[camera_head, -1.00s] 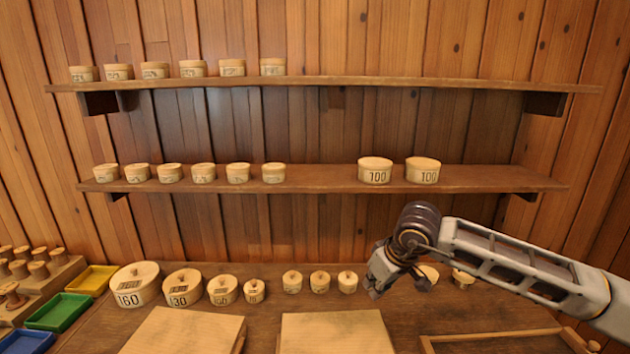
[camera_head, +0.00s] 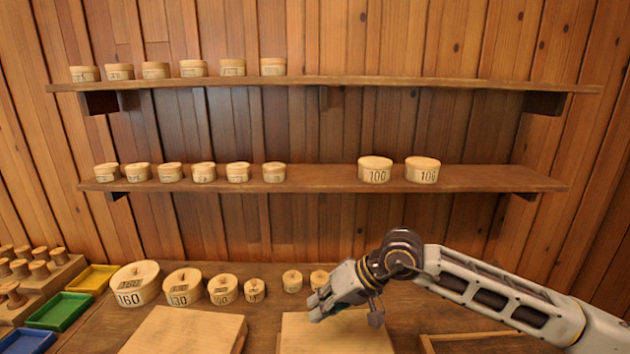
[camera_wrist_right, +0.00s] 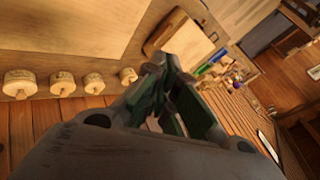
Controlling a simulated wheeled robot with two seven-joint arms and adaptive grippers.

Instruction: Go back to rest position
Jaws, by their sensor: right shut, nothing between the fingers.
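My right gripper (camera_head: 318,306) hangs above the right wooden board (camera_head: 345,335) on the bench, its arm coming in from the right. It is shut and empty. In the right wrist view my right gripper's fingers (camera_wrist_right: 172,95) meet with nothing visible held between them. My left gripper is in neither view.
Two tubs marked 100 (camera_head: 375,170) stand on the lower shelf (camera_head: 320,180), with several small tubs to their left. The upper shelf (camera_head: 430,83) also holds several tubs. Lidded round boxes (camera_head: 135,283) line the bench. Green (camera_head: 59,311), yellow and blue trays sit at left.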

